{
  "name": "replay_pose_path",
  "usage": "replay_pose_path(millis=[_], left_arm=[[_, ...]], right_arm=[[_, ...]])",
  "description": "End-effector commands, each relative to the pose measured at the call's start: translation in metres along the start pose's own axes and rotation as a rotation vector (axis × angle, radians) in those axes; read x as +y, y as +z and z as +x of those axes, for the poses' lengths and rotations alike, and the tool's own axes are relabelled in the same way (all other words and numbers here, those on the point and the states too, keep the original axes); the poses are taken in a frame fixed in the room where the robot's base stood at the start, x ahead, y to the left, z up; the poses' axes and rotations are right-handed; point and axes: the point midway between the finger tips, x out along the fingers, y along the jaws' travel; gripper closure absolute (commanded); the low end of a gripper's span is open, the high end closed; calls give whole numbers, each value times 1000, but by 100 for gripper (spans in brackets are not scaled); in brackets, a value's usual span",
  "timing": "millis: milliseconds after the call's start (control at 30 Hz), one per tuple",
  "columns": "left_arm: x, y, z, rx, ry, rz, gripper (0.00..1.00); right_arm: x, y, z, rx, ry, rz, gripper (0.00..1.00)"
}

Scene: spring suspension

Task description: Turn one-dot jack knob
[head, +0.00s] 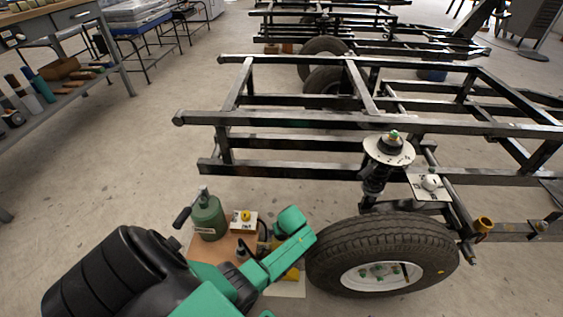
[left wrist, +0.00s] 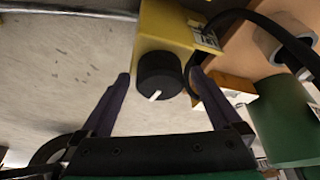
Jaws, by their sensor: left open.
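In the left wrist view a black round knob (left wrist: 159,74) with a white pointer line sits on the end of a yellow box (left wrist: 165,28). My left gripper (left wrist: 160,76) is open, with one dark finger on each side of the knob; I cannot tell whether they touch it. In the head view my green left arm reaches over the floor board beside the tyre and hides most of the yellow box (head: 291,273). No dot mark on the box is readable. My right gripper is not in view.
A green bottle jack (head: 208,217) and a white box with a yellow knob (head: 244,220) stand on the brown board. A large tyre (head: 338,240) is close at the right, under a black frame (head: 300,120). A tape roll (left wrist: 291,38) shows in the wrist view.

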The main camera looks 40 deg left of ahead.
Motion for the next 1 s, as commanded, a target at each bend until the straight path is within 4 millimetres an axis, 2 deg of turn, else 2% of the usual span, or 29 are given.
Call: replay_pose_path(millis=[233, 267, 400, 467, 767, 1000], left_arm=[[0, 0, 1, 0, 0, 0, 1], [0, 0, 1, 0, 0, 0, 9], [0, 0, 1, 0, 0, 0, 62], [0, 0, 1, 0, 0, 0, 85], [0, 0, 0, 0, 11, 24, 87], [0, -1, -2, 0, 52, 124, 87]], right_arm=[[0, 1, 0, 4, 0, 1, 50], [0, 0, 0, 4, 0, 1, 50], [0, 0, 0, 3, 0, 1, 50], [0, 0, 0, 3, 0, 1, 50], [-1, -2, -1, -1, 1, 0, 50], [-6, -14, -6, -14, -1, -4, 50]])
